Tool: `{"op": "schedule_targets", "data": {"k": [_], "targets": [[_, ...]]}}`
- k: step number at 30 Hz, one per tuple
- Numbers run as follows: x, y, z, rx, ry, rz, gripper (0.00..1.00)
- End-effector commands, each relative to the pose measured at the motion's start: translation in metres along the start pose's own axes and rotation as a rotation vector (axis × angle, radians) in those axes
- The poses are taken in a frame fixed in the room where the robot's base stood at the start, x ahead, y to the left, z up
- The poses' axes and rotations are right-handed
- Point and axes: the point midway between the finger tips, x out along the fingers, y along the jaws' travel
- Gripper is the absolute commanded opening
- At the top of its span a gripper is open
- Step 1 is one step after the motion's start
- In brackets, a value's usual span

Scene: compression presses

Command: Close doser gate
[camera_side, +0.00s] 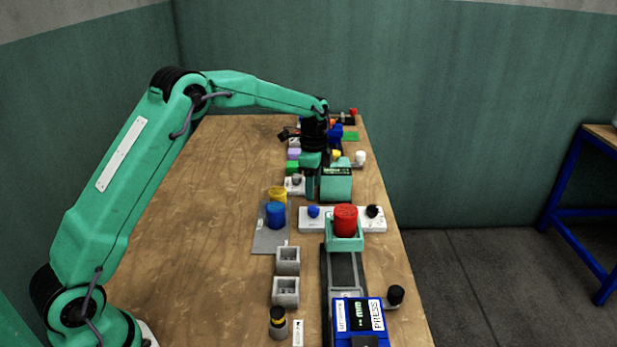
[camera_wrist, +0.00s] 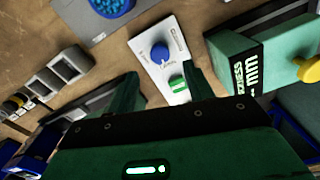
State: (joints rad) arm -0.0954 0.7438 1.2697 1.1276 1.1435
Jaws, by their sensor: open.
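No part is clearly marked as the doser gate, and I cannot tell which one it is. A white panel (camera_wrist: 160,55) with a blue knob (camera_wrist: 160,52) and a small green-lit spot (camera_wrist: 177,83) lies ahead in the wrist view. The panel (camera_side: 303,220) and blue knob (camera_side: 313,211) also show in the side view. My gripper (camera_wrist: 163,90) is open and empty, its green fingers on either side of the panel's near end, apart from the knob. In the side view my gripper (camera_side: 311,185) hangs low, just left of a green press box (camera_side: 336,187).
The green press box (camera_wrist: 258,58) with a yellow knob (camera_wrist: 308,69) stands close on the right. A red cup (camera_side: 345,219) sits in a green holder. A blue cup (camera_side: 276,216), grey blocks (camera_side: 287,260) and a blue press (camera_side: 358,325) stand nearby. The table's left is clear.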

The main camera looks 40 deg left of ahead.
Motion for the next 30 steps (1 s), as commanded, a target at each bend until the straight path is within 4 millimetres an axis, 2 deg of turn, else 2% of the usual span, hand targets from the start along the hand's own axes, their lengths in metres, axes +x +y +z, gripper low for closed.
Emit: {"op": "schedule_targets", "data": {"k": [15,21,29,30], "targets": [[0.059,0.001,0.000,-0.001,-0.001,0.003,0.52],[0.067,0.001,0.000,-0.001,0.000,0.001,0.52],[0.068,0.001,0.000,-0.001,0.000,0.001,0.52],[0.068,0.001,0.000,-0.001,0.000,0.001,0.46]]}}
